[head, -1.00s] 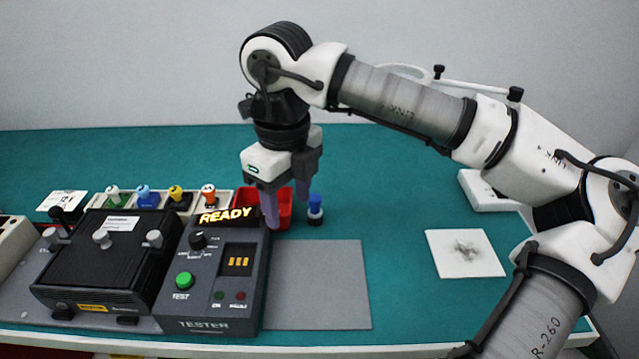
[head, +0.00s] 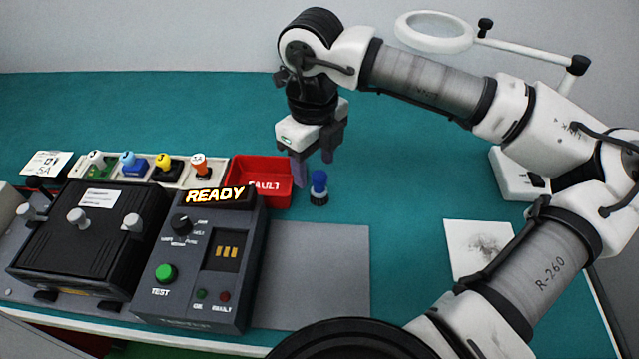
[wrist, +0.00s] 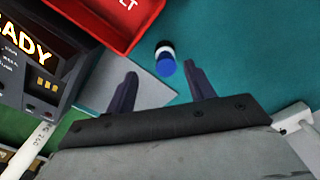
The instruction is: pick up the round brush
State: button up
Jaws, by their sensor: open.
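The round brush (head: 319,188) stands upright on the teal bench top, with a blue handle, a pale band and a dark lower end. It stands just right of the red fault bin. My gripper (head: 313,168) is open and empty, its fingers pointing down, just above and behind the brush in the head view. In the wrist view the brush (wrist: 165,62) appears between the tips of the two spread fingers (wrist: 160,72), apart from both. How high the fingertips are above the bench is hard to tell.
The red bin (head: 262,180) is close left of the brush. The tester (head: 205,258), reading READY, stands in front-left beside a grey mat (head: 315,275). A rack of coloured-top parts (head: 140,172) is farther left. A stained white pad (head: 480,245) lies right. The bench behind is clear.

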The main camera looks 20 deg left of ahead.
aim_at(318, 175)
jog(key=shift+w+d+f+p, duration=0.15)
jog(key=shift+f+p, duration=0.35)
jog(key=shift+f, duration=1.05)
jog(key=shift+w+d+f+p, duration=0.15)
jog(key=shift+f+p, duration=0.3)
jog(key=shift+f, duration=1.1)
jog(key=shift+c, duration=0.4)
jog(key=c, duration=1)
